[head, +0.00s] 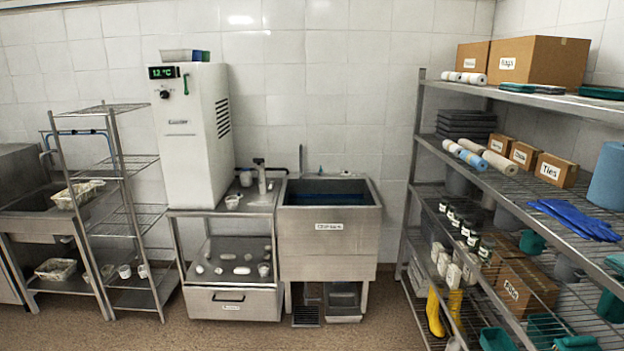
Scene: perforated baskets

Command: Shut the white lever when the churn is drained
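I cannot make out a white lever for certain. A tall white machine (192,135) with a green-lit display stands on a steel stand at centre left; a small green handle (186,84) and a dark knob are on its front. I cannot tell whether it is the churn. A steel basin (330,244) with a white label stands to its right, with dark blue in its opening; its liquid level is unclear. A small metal fitting (261,176) rises from the bench between them. My gripper is out of view.
A wire rack (127,168) with pale baskets beside it stands at left. A long shelf unit (560,104) at right holds boxes, rolls, blue gloves (575,219) and bottles. Yellow boots (435,312) stand low at right. A floor drain (306,316) lies below the basin. The front floor is clear.

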